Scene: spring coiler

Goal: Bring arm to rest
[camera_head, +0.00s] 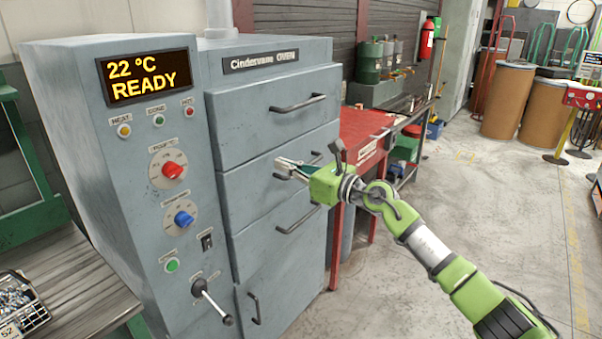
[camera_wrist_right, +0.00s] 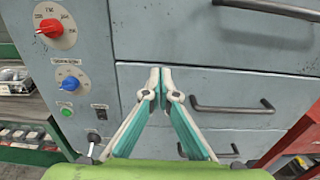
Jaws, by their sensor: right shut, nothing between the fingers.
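My right arm comes in from the lower right in the head view. Its right gripper (camera_head: 284,165) is in front of the grey oven's drawer fronts, by the handle of the second drawer (camera_head: 252,181). In the right wrist view the right gripper (camera_wrist_right: 160,72) has its fingertips together with nothing between them. The drawer handle (camera_wrist_right: 233,108) is to the right of the fingers there, apart from them. All the oven drawers look closed. My left gripper is not in view.
The oven's control panel (camera_head: 163,190) has a display reading 22 °C READY, knobs and a lever (camera_head: 213,302). A red table (camera_head: 362,127) stands just behind the oven. A metal basket (camera_head: 20,301) is at the lower left.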

